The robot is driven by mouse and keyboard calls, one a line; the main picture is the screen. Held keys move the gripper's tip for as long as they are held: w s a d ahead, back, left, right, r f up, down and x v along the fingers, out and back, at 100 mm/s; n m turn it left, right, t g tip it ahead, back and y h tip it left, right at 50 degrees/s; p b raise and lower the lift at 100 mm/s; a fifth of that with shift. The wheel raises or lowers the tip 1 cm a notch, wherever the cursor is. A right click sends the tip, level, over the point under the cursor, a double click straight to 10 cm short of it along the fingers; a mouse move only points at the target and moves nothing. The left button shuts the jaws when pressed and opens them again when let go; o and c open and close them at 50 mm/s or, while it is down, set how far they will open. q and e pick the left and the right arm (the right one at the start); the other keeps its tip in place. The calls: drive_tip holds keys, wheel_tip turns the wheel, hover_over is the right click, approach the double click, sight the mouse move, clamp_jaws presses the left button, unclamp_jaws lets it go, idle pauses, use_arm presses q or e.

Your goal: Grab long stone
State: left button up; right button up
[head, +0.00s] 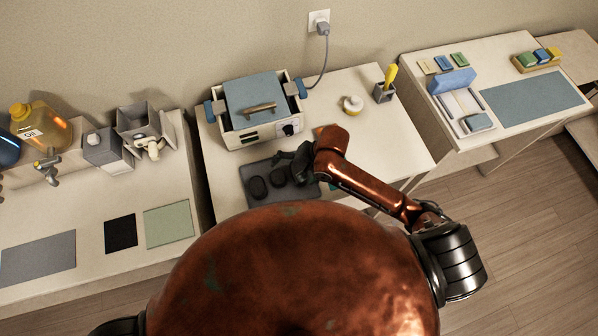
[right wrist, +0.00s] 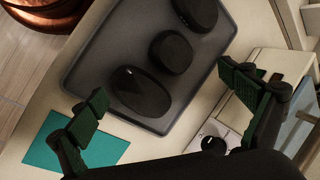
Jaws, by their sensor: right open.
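Dark stones lie on a grey tray (head: 262,167) on the middle table. The long oval stone (right wrist: 140,92) is at the near end of the tray (right wrist: 97,62) in the right wrist view, beside a rounder stone (right wrist: 170,52) and another dark stone (right wrist: 196,13). My right gripper (right wrist: 172,108) is open, with its two fingers spread wide on either side of the long stone's end of the tray; nothing is between them. In the head view my right gripper (head: 303,166) hovers over the tray's right end and hides the long stone there. My left gripper is not in view.
A wax warmer (head: 255,105) with a blue lid stands behind the tray; its knob (right wrist: 210,142) is close to one finger in the right wrist view. A teal mat (right wrist: 75,148) lies beside the tray. A small jar (head: 352,105) and a pen holder (head: 384,92) stand back right.

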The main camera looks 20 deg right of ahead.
sight(299, 171)
drive_tip(key=shift+w+a+r+m+g+h, duration=0.3)
drive_tip(key=shift+w+r+m, duration=0.2)
drive_tip(key=shift+m, duration=0.3)
drive_tip(key=shift+w+r+m+g, duration=0.2)
drive_tip(key=shift+m+g, duration=0.1)
drive_tip(key=shift+m, duration=0.5)
drive_tip(key=d+m, duration=0.1)
drive_tip(key=w+r+m+h, duration=0.1)
drive_tip(key=d+m+g+h, duration=0.1)
drive_tip(key=m, duration=0.1)
drive_tip(key=shift+w+d+r, duration=0.15)
drive_tip(key=shift+d+r, duration=0.05)
drive_tip(key=shift+d, duration=0.1)
drive_tip(key=shift+w+d+r+m, duration=0.15)
drive_tip(key=shift+d+m, duration=0.3)
drive_tip(key=shift+m, duration=0.35)
drive_tip(key=f, duration=0.5)
drive_tip(key=s+f, duration=0.1)
drive_tip(key=f, duration=0.1)
drive_tip(key=shift+a+f, duration=0.15)
drive_tip(key=shift+f, duration=0.15)
drive_tip(key=shift+c, duration=0.5)
drive_tip(key=c, duration=1.4)
drive_tip(key=shift+r, duration=0.1)
